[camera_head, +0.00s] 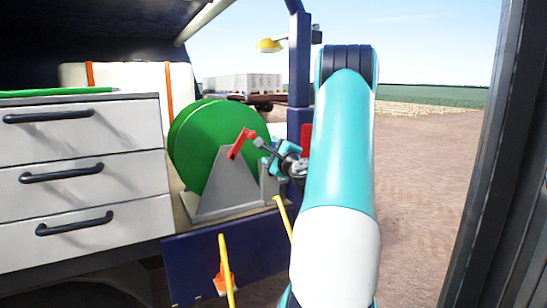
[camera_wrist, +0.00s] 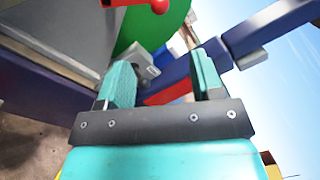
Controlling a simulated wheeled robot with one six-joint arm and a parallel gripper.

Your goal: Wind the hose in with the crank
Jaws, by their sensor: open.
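A green hose reel (camera_head: 196,143) stands on a grey triangular bracket (camera_head: 222,187) on the vehicle's bed. Its red crank (camera_head: 240,144) tilts up to the right at the front of the bracket. In the wrist view the red crank (camera_wrist: 150,4) shows only at the top edge, beyond the fingertips. My gripper (camera_head: 264,152) is just right of the crank, apart from it as far as I can see. In the wrist view my gripper (camera_wrist: 162,72) has its two teal fingers spread, with nothing held between them.
A white drawer unit (camera_head: 83,170) with dark handles stands left of the reel. A dark blue post (camera_head: 299,70) rises behind my gripper, and a blue panel (camera_head: 190,262) lies below the reel. Open ground (camera_head: 427,170) lies to the right, bounded by a dark frame.

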